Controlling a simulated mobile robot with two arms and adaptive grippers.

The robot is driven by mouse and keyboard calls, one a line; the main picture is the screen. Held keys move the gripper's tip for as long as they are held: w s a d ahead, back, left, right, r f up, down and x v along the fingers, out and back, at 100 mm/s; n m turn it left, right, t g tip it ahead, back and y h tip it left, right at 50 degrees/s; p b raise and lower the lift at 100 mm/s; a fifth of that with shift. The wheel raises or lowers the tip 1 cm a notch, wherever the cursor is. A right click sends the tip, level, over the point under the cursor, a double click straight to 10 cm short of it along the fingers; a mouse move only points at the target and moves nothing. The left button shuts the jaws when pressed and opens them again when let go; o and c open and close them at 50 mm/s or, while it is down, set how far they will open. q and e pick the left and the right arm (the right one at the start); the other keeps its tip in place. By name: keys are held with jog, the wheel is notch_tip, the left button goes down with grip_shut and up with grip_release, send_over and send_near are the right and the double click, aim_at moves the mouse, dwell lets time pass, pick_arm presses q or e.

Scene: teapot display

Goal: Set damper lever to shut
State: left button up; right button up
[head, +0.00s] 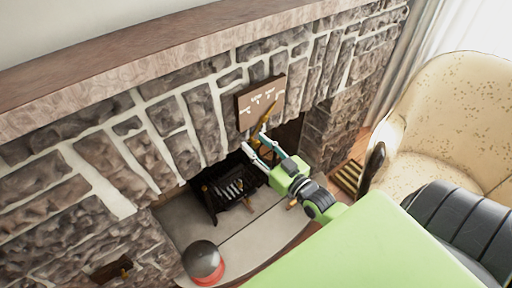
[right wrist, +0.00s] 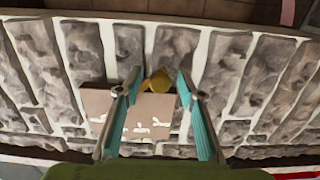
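The damper plate (head: 246,104) is a brown panel with white markings on the stone face above the firebox opening. The brass-coloured damper lever (head: 266,120) sits at this plate, pointing up and to the right in the head view. My right gripper (head: 257,146) is just below the lever, fingers apart. In the right wrist view the lever's yellow end (right wrist: 160,80) shows between the two teal fingers of the right gripper (right wrist: 159,76), with gaps on both sides. The plate (right wrist: 100,103) is partly behind the fingers there. I cannot read its markings. My left gripper is out of view.
A black grate (head: 213,203) stands in the firebox. A grey and red round object (head: 204,260) sits on the hearth (head: 245,245). The mantel (head: 110,75) juts out above. A cream armchair (head: 440,120) stands at the right.

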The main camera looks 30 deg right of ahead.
jog(key=shift+w, duration=0.35)
grip_shut()
